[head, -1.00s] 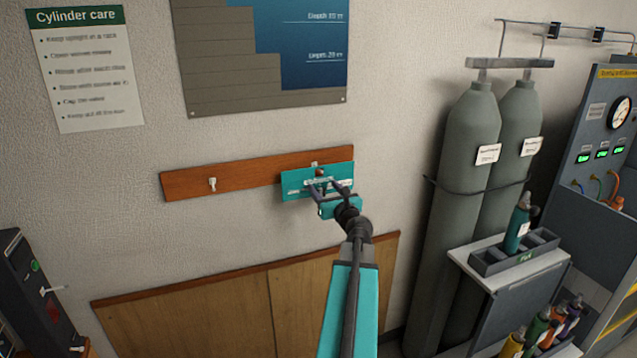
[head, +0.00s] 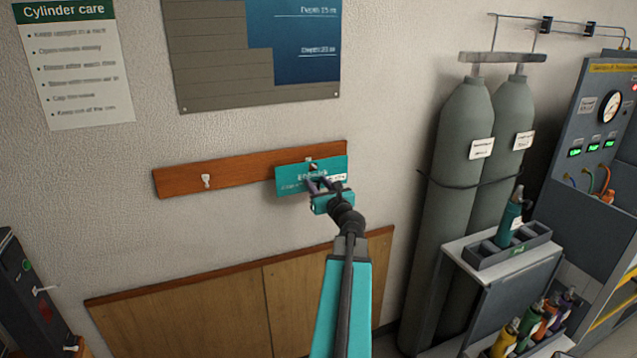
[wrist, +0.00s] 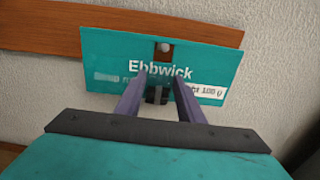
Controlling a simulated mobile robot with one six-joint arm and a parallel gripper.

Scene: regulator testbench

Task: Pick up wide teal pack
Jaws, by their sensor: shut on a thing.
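The wide teal pack (head: 290,183) is a flat teal card with white lettering and a hole near its top edge. It is at the right part of the wooden rail on the wall, at a hook. In the wrist view the pack (wrist: 206,66) reads "Ebbwick", with a white label at lower right. A light peg tip (wrist: 165,46) shows at its hole. My gripper (head: 323,185) is shut on the pack's lower middle. In the wrist view my gripper's fingers (wrist: 157,90) meet the card below the lettering. The fingertips' exact contact is partly hidden.
The wooden rail (head: 230,176) has a free white hook (head: 206,181) at left. Tall grey cylinders (head: 462,170) stand at right beside a cart with a bottle rack (head: 480,255). A wood panel (head: 190,310) lines the lower wall.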

